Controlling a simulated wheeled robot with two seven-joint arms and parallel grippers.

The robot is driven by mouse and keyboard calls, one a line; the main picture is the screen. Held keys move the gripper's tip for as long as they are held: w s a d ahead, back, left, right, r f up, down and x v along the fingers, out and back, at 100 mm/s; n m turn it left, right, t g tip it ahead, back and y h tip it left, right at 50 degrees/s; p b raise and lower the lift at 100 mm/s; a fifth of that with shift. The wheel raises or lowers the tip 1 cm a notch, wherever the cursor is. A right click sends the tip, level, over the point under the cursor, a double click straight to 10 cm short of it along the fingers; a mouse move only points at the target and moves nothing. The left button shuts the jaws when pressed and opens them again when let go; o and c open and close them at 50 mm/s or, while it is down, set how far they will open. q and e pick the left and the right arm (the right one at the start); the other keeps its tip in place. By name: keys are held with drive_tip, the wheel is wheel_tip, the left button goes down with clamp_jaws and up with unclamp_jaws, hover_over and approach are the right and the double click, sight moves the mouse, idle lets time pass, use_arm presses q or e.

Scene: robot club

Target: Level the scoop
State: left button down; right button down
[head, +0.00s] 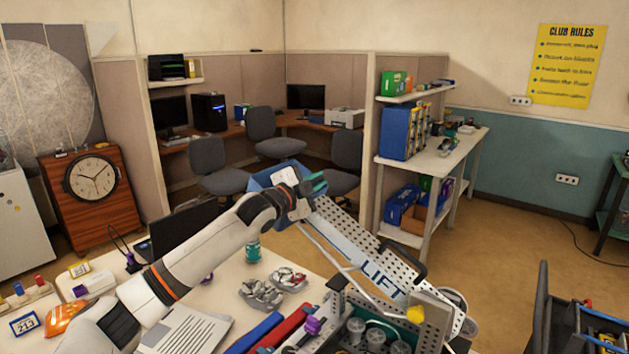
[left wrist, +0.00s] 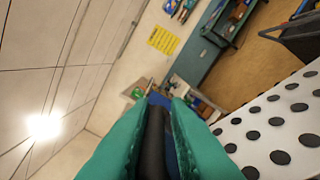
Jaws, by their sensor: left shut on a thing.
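The blue scoop (head: 262,179) is at the raised upper end of a perforated metal lift arm (head: 350,243) marked LIFT, partly hidden behind my left wrist. It looks tilted, but its exact angle is hard to tell. My left gripper (head: 319,186), with teal fingers, is at that upper end, right beside the scoop. In the left wrist view its fingers (left wrist: 158,125) are shut on a dark bar, which seems to be the scoop's handle; a blue patch shows just beyond. My right gripper is not in view.
The lift arm rises from a machine base with grey cylinders (head: 375,337) at the table's front. Red (head: 284,329) and blue bars, metal parts (head: 262,292), a green can (head: 253,251) and a laptop (head: 183,229) lie nearby on the table. A dark cart (head: 572,330) stands at right.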

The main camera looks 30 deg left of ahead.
use_arm(q)
drive_tip(key=c, duration=1.5)
unclamp_jaws()
drive_tip(key=shift+a, duration=0.1)
drive_tip(key=shift+s+f+b, duration=0.15)
drive_tip(key=shift+s+b, duration=0.2)
drive_tip(key=shift+s, duration=0.15)
drive_tip(key=s+b, duration=0.7)
drive_tip(key=s, duration=0.4)
drive_tip(key=shift+a, duration=0.4)
